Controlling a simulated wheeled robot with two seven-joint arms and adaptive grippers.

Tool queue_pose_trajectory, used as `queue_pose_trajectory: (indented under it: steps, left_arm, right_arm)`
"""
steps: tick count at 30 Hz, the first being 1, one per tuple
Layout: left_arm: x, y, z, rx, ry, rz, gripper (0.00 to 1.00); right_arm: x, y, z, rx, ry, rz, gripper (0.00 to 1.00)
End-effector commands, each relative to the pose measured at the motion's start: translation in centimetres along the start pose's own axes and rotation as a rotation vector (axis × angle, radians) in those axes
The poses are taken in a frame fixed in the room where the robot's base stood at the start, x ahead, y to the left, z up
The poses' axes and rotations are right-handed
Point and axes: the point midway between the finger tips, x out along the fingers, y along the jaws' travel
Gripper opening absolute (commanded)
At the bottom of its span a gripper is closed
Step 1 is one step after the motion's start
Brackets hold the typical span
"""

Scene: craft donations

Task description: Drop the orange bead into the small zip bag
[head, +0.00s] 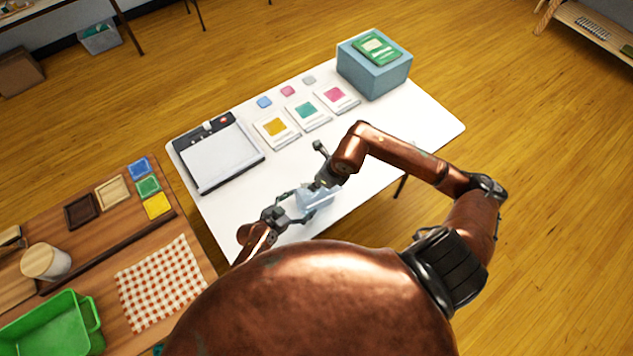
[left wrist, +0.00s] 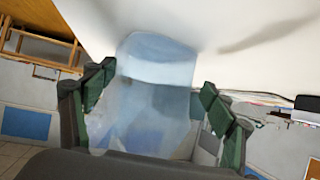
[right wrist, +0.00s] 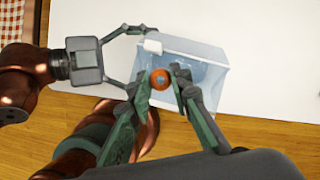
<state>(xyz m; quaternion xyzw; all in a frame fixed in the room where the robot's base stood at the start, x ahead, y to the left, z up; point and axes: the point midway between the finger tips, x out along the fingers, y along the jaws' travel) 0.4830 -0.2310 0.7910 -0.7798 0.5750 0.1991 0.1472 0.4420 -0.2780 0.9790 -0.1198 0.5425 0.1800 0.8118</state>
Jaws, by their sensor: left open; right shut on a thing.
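The small zip bag (head: 320,199) is a pale blue, see-through pouch near the table's front edge. It has a white tab at one corner in the right wrist view (right wrist: 205,62). My left gripper (head: 290,207) is open, with its fingers on either side of the bag (left wrist: 155,95) in the left wrist view. I cannot tell whether they touch it. My right gripper (right wrist: 166,82) is shut on the orange bead (right wrist: 160,79), which appears in front of the bag from the right wrist. The bead is hidden in the head view. The bead's height over the bag is unclear.
The white table (head: 400,120) also holds a black-framed board (head: 218,158), several cards with coloured squares, small coloured pieces and a blue-grey box (head: 374,70) at the back. A wooden table (head: 110,240) with a green bin (head: 50,325) stands left.

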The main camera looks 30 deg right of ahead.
Motion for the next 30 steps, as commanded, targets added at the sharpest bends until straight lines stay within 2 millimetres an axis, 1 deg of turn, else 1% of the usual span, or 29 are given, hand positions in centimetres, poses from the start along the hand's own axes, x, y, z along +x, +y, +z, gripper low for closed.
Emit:
queue_pose_trajectory:
  steps: [3,6,17,28,30]
  left_arm:
    - [1.1,0.0,-0.1,0.000,0.000,0.001,0.78]
    - [1.7,0.0,0.0,0.000,-0.001,0.001,0.78]
    - [2.0,0.0,0.0,0.000,0.000,0.000,0.78]
    - [2.0,0.0,0.1,-0.001,0.000,0.000,0.53]
    - [2.0,0.0,0.1,-0.001,0.000,0.000,0.51]
  right_arm:
    - [0.0,0.0,0.0,0.000,0.000,0.000,0.11]
    - [0.0,0.0,0.0,0.000,0.000,0.000,0.11]
    - [0.0,0.0,0.0,0.000,0.000,0.000,0.11]
    - [0.0,0.0,0.0,0.000,0.000,0.000,0.11]
    - [0.0,0.0,0.0,0.000,0.000,0.000,0.11]
